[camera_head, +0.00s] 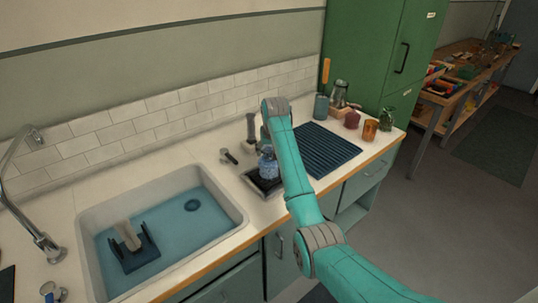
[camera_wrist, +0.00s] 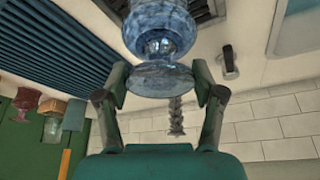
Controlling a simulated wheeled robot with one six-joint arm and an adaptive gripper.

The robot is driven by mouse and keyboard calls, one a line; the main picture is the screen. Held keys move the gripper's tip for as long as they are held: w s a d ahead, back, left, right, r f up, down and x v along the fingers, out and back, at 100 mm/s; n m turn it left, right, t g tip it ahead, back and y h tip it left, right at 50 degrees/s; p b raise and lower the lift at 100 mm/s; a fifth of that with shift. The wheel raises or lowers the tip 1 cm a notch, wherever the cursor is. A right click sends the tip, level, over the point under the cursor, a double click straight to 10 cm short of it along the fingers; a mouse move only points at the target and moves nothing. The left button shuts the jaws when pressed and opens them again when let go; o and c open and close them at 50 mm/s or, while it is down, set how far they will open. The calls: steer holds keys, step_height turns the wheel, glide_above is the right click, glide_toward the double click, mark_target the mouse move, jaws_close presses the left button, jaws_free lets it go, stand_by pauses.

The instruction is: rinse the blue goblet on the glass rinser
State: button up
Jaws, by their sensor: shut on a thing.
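The blue goblet (camera_head: 267,163) is clear blue glass. It is upside down, bowl lowest, at the dark glass rinser (camera_head: 262,186) set in the counter right of the sink. In the wrist view, the goblet (camera_wrist: 160,38) has its round foot between the fingers of my gripper (camera_wrist: 161,80), which is shut on it. Part of the rinser's dark grate (camera_wrist: 203,8) shows beside the bowl. I cannot tell whether the rim touches the rinser. In the head view my arm hides most of the gripper.
A sink (camera_head: 240,222) with water and a dark rack (camera_head: 140,256) lies to the left. A ribbed dark blue mat (camera_head: 328,148) lies to the right; a red glass (camera_head: 352,119) and an orange glass (camera_head: 370,130) stand beyond it.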

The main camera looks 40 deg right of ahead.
steer(key=shift+f, duration=0.8)
stand_by(1.6)
steer(key=shift+r, duration=3.65)
